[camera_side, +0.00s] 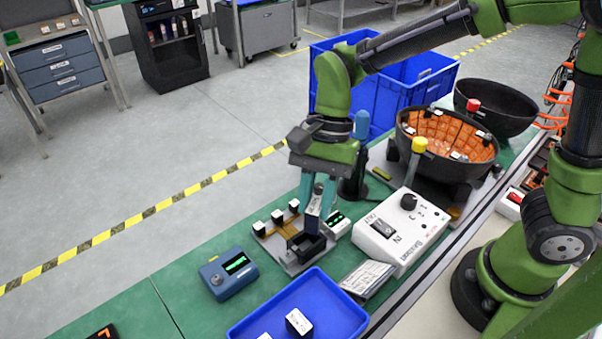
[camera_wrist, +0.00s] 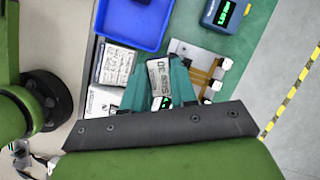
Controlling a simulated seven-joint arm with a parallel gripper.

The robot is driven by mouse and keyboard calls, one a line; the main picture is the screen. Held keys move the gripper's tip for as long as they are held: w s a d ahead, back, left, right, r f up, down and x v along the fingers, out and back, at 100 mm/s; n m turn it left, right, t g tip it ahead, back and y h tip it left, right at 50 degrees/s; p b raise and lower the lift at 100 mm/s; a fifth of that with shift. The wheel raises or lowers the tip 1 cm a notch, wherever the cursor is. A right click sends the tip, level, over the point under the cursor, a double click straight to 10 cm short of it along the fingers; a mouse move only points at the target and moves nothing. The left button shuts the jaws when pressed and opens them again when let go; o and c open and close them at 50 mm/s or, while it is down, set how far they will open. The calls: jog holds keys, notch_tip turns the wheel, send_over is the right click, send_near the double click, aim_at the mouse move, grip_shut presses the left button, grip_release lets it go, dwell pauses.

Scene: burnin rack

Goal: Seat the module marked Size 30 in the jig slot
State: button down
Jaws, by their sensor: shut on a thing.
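My gripper (camera_side: 316,208) points down over the jig, its teal fingers shut on a small module (camera_side: 314,206). In the wrist view the gripper (camera_wrist: 157,92) has the module (camera_wrist: 159,80) between its fingers, with an upside-down label that appears to read Size 30. The jig (camera_side: 268,240) is a light plate with several black-and-white posts, a tan bracket and a black slot block (camera_side: 306,246). The module is tilted and sits above or at the slot block; I cannot tell whether they touch. In the wrist view the jig (camera_wrist: 187,50) lies right of the module, its slot mostly hidden.
A blue tray (camera_side: 237,333) holding a white-topped module (camera_side: 299,321) is in front. A blue meter (camera_side: 228,273) with a green display is left of the jig. A white control box (camera_side: 400,233) stands close on the right. Black bowls (camera_side: 445,185) are behind.

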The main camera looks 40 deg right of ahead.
aim_at(308, 227)
jog(key=w+m, duration=0.1)
jog(key=m, duration=0.1)
jog(key=w+m+t, duration=0.1)
jog(key=shift+d+m+y, duration=0.3)
jog(key=shift+d+m, duration=0.1)
jog(key=shift+m+t, duration=0.6)
jog(key=shift+m, duration=0.3)
jog(key=f, duration=1)
jog(key=shift+w, duration=0.25)
jog(key=shift+f, duration=0.1)
